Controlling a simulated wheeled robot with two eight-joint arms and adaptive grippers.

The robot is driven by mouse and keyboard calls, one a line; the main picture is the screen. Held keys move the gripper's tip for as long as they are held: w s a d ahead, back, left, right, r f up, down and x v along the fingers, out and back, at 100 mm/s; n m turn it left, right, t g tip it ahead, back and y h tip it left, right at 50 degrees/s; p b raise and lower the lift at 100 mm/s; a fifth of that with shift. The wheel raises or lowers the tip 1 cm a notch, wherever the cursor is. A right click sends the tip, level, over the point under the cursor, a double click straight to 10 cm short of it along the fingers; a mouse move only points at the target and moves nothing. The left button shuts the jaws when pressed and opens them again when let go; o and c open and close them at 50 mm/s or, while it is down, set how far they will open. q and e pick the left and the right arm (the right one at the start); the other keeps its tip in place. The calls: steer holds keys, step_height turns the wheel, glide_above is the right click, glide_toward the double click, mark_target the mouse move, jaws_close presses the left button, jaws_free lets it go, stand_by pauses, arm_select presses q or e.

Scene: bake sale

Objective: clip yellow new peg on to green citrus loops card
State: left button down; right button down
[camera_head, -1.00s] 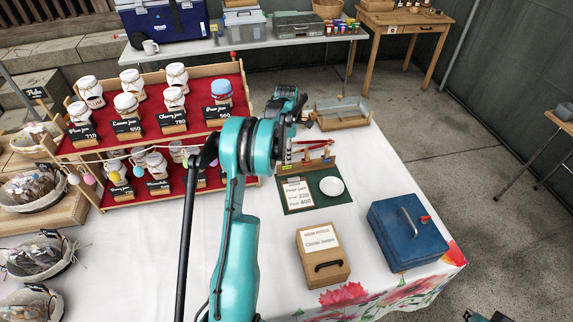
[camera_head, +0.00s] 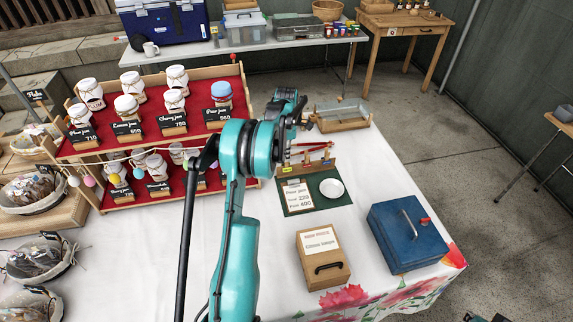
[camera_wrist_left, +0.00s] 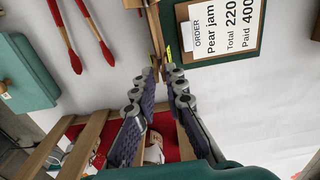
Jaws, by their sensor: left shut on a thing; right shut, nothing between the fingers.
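My left gripper (camera_wrist_left: 160,72) is shut on the yellow peg (camera_wrist_left: 167,56), of which only yellow slivers show by the fingertips; its lettering cannot be read. I cannot make out a green citrus loops card. A wooden box (camera_head: 330,273) carries a white sign reading new price, citrus loops. My right gripper (camera_head: 485,317) shows only as a dark piece at the bottom edge; it is shut and empty.
A green order board (camera_head: 327,203) with a pear jam note lies beyond the wooden box. A blue cash box (camera_head: 405,235) stands at right. Jam shelves (camera_head: 190,142) and snack baskets (camera_head: 72,262) fill the left. White cloth is bare at front left.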

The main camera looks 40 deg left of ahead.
mark_target(287, 166)
arm_select(q)
step_height(287, 166, up, 6)
steer(key=p, duration=0.4)
stand_by(0.7)
steer(key=shift+d, duration=0.1)
